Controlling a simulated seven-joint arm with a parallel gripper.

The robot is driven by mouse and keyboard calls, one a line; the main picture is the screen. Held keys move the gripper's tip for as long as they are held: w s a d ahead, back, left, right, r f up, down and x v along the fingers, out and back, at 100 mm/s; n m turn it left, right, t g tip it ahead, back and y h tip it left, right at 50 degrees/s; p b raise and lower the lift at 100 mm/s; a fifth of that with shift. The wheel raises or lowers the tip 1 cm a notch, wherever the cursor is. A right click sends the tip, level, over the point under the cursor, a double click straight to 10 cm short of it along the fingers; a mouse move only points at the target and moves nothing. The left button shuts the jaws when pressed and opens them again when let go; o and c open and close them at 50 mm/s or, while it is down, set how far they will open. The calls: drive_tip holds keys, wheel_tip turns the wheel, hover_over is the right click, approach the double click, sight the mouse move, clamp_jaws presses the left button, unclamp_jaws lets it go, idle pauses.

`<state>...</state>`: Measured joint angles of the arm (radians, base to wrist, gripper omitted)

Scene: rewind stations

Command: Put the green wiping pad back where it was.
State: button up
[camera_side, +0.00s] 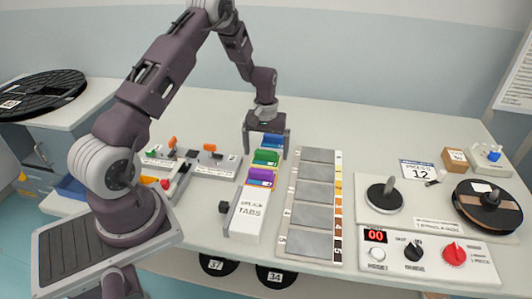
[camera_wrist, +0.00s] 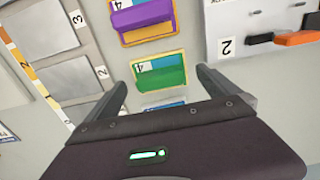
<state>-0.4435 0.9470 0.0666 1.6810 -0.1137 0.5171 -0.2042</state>
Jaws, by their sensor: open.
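The green pad (camera_side: 266,157) stands in a row between a purple pad (camera_side: 261,176) and a blue pad (camera_side: 270,141), behind the white "SPLICE TABS" box. In the wrist view the green pad (camera_wrist: 160,76) lies between my finger tips, on a numbered card with a blue strip. My gripper (camera_side: 266,153) is open, pointing down over the row, one finger on each side; it also shows in the wrist view (camera_wrist: 160,80). Nothing is held. I cannot tell whether the fingers touch the pad or how high they are. My gripper's palm partly hides the blue card.
A board of numbered grey plates (camera_side: 315,193) lies right of the row. White stations with orange levers (camera_side: 210,148) stand to the left. Farther right are a spindle plate (camera_side: 382,194), a black reel (camera_side: 487,205) and a control box (camera_side: 430,256). The table behind the row is clear.

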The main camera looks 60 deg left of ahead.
sight(266, 152)
wheel_tip(266, 152, up, 11)
drive_tip(key=s+d+r+m+t, duration=0.25)
drive_tip(key=s+d+r, duration=0.25)
drive_tip(key=d+r, duration=0.65)
drive_tip(key=s+d+r+m+t, duration=0.1)
drive_tip(key=s+d+r+m, duration=0.1)
drive_tip(key=s, duration=0.5)
drive_tip(key=s+d+r+m+t, duration=0.1)
drive_tip(key=s+d+r+m, duration=0.1)
drive_tip(key=s, duration=0.5)
drive_tip(key=s+d+r+m+t, duration=0.1)
drive_tip(key=s+d+r+m, duration=0.1)
drive_tip(key=s+d, duration=0.3)
drive_tip(key=shift+s+d+r, duration=0.2)
drive_tip(key=shift+s+r, duration=0.5)
drive_tip(key=shift+s, duration=0.4)
drive_tip(key=shift+m, duration=0.25)
